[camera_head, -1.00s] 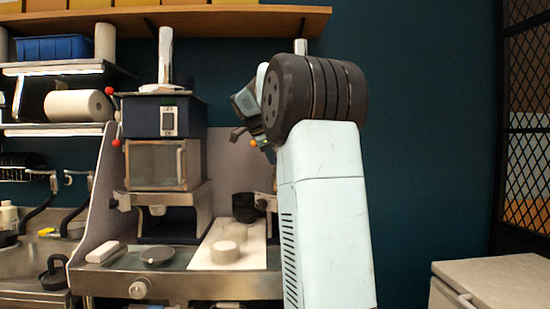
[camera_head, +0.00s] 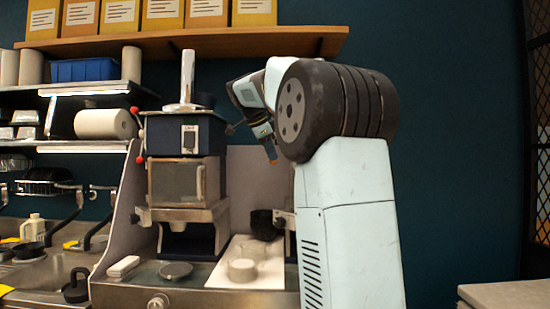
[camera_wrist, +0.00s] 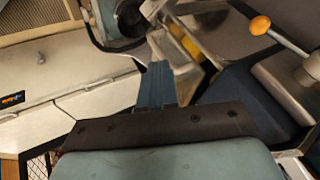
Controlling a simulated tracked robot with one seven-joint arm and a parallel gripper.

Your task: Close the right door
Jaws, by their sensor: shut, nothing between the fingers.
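My gripper (camera_head: 272,155) is raised to the right of the dark blue machine in the head view, with its tip pointing down. In the wrist view its fingers (camera_wrist: 156,88) are together with nothing between them. Two pale panels sit side by side on a white cabinet in the wrist view: a left panel (camera_wrist: 32,130) and a right panel (camera_wrist: 98,102).
The machine (camera_head: 184,135) has a small glass-fronted box (camera_head: 177,182). A dark cup (camera_head: 262,223) and a white cup (camera_head: 242,269) stand on the counter. A pale cabinet (camera_head: 505,295) is at lower right. An orange knob (camera_wrist: 259,25) shows in the wrist view.

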